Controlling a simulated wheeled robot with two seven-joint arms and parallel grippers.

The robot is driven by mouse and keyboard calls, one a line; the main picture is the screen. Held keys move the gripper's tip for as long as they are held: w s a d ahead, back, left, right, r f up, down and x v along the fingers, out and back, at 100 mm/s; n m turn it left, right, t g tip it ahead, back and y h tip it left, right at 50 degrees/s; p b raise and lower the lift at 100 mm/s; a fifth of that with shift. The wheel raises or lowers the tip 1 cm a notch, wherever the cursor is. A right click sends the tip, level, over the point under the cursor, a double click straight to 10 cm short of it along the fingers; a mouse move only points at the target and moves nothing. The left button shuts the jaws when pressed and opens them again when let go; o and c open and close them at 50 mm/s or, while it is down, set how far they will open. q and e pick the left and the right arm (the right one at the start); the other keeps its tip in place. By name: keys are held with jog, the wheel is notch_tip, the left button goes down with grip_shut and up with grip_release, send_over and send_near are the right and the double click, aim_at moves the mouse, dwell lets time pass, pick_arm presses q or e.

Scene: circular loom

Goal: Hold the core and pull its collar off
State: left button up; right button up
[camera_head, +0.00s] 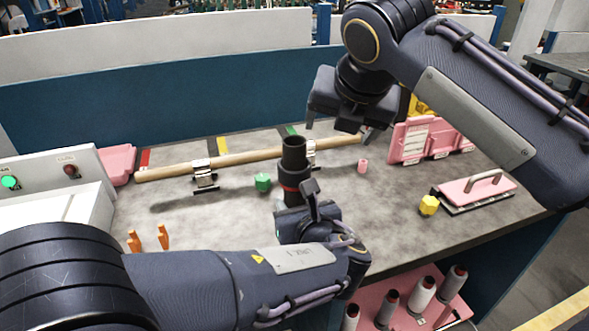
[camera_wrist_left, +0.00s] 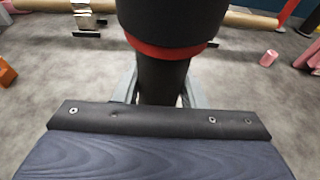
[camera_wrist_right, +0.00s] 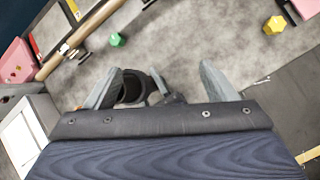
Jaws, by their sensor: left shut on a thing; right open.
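The core (camera_head: 294,150) is a dark, open-topped tube standing roughly upright above the table. Its collar (camera_head: 294,171) is a wider black sleeve around it, with a red ring at the lower edge. My left gripper (camera_head: 296,208) is shut on the core below the collar. In the left wrist view the core (camera_wrist_left: 163,80) runs between the fingers, with the collar (camera_wrist_left: 170,22) above them. My right gripper (camera_head: 340,126) is open and empty, above and to the right of the core. In the right wrist view the core's open end (camera_wrist_right: 133,87) shows close to the left finger.
A wooden rod (camera_head: 240,158) lies on metal clamps behind the core. A green nut-like piece (camera_head: 262,182), a pink cylinder (camera_head: 362,166) and a yellow piece (camera_head: 429,205) are on the table. Pink panels stand at the right. Orange pegs (camera_head: 163,237) are at the left.

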aim_at(294, 163)
jog(key=s+a+r+n+y, duration=0.1)
jog(key=s+a+n+y, duration=0.1)
jog(key=s+a+n, duration=0.35)
jog(key=shift+n, duration=0.45)
jog(key=x, duration=1.1)
jog(key=shift+w+d+f, duration=0.1)
jog(key=shift+w+d, duration=0.05)
jog(key=shift+d, duration=0.15)
jog(key=shift+t, duration=0.3)
jog(key=c, duration=1.2)
